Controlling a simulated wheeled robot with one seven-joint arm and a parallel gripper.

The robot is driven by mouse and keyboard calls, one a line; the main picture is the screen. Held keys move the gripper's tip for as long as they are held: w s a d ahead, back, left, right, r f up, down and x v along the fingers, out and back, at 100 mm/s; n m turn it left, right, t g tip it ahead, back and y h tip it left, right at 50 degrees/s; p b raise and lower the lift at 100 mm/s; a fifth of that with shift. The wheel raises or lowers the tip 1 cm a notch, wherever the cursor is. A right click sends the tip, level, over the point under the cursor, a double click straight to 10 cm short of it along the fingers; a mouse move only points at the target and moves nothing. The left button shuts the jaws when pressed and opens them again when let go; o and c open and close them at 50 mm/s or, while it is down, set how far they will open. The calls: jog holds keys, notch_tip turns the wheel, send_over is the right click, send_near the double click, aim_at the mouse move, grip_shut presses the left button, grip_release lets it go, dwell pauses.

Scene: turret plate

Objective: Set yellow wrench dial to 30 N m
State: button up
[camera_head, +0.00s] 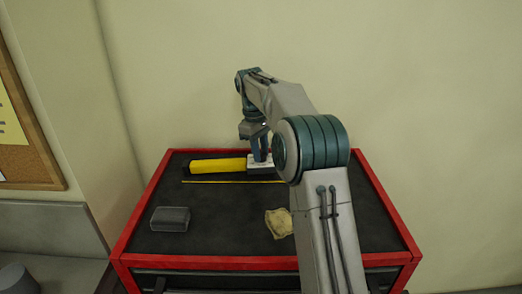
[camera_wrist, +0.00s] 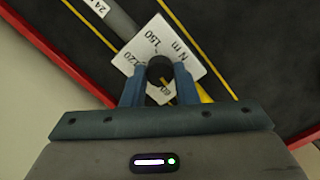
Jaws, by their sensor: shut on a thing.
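The yellow wrench (camera_head: 217,166) lies across the back of the tool cart's dark top, its yellow handle to the left. Its white dial plate (camera_wrist: 190,52) shows in the wrist view with "N m", "150", "120" and, partly hidden, what looks like "60". A round black knob (camera_wrist: 160,68) sits at the plate's middle. My gripper (camera_wrist: 160,73) is shut on this knob, one blue finger on each side. A yellow mark shows by the knob's lower edge near the "60"; its exact reading is unclear. In the head view my gripper (camera_head: 259,157) reaches down onto the wrench.
A grey box (camera_head: 170,219) stands at the front left of the cart top, and a crumpled beige cloth (camera_head: 279,223) lies at front centre. A red rim (camera_head: 141,217) edges the cart. My arm hides the right part. Thin yellow lines mark the top.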

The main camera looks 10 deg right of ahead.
jog(key=n, duration=0.3)
jog(key=shift+n, duration=2.2)
jog(key=shift+t, duration=0.3)
jog(key=o, duration=1)
jog(key=shift+r, duration=0.1)
notch_tip(320, 180, up, 13)
jog(key=a, duration=0.2)
jog(key=shift+r, duration=0.2)
